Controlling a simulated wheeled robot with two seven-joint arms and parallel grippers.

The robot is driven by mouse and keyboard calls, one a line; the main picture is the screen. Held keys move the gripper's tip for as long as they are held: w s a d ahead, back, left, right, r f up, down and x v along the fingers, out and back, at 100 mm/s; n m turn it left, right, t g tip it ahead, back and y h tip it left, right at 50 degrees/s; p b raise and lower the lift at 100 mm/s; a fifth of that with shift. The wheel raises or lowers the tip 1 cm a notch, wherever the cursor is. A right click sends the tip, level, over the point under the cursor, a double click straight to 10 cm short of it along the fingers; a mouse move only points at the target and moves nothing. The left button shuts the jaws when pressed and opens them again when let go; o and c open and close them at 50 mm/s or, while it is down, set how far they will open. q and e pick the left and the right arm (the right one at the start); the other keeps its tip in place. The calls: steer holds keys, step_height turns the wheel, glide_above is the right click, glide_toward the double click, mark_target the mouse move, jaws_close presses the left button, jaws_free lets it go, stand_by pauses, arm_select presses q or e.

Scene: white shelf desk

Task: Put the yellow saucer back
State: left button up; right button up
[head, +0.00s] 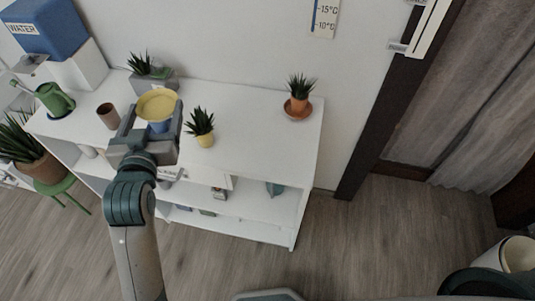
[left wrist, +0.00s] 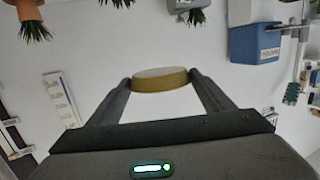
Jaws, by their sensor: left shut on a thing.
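The yellow saucer (head: 157,104) is in my left gripper (head: 154,108), over the back left part of the white shelf desk (head: 262,135). In the left wrist view the saucer (left wrist: 160,79) sits between the two fingertips, seen nearly edge-on. The left gripper is shut on it. A blue pot (head: 160,126) shows just below the saucer in the head view; I cannot tell whether they touch. A plant in a small yellow pot (head: 205,140) stands on the desk top to the right of the gripper. My right gripper is not in view.
A brown cup (head: 108,116), a green watering can (head: 55,100) and a grey planter (head: 153,78) are near the gripper. A potted plant on a terracotta saucer (head: 297,114) stands at the right end. The desk top between it and the yellow pot is clear.

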arm_select(q)
steer(key=shift+s+d, duration=0.1)
steer(key=shift+d, duration=0.1)
steer(key=shift+f, duration=0.1)
steer(key=shift+d+f, duration=0.1)
steer(key=shift+d, duration=0.05)
steer(key=s+d+f+m+g+h+b, duration=0.2)
steer(key=s+d+f+m+h+b, duration=0.1)
steer(key=d, duration=0.7)
steer(key=s+d+f+m+g+h+b, duration=0.2)
steer(key=s+d+f+m+h+b, duration=0.2)
steer(key=d+f+h+b, duration=0.3)
steer(key=d+f+m+b, duration=0.1)
steer(key=d+f+b, duration=0.1)
steer(key=d+f, duration=0.2)
steer(key=shift+f+h, duration=0.15)
steer(key=shift+h, duration=0.15)
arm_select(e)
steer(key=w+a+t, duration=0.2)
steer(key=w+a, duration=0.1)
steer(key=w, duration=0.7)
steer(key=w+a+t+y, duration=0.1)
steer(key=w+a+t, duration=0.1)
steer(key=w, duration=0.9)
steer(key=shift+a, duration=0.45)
arm_select(q)
steer(key=shift+f, duration=0.1)
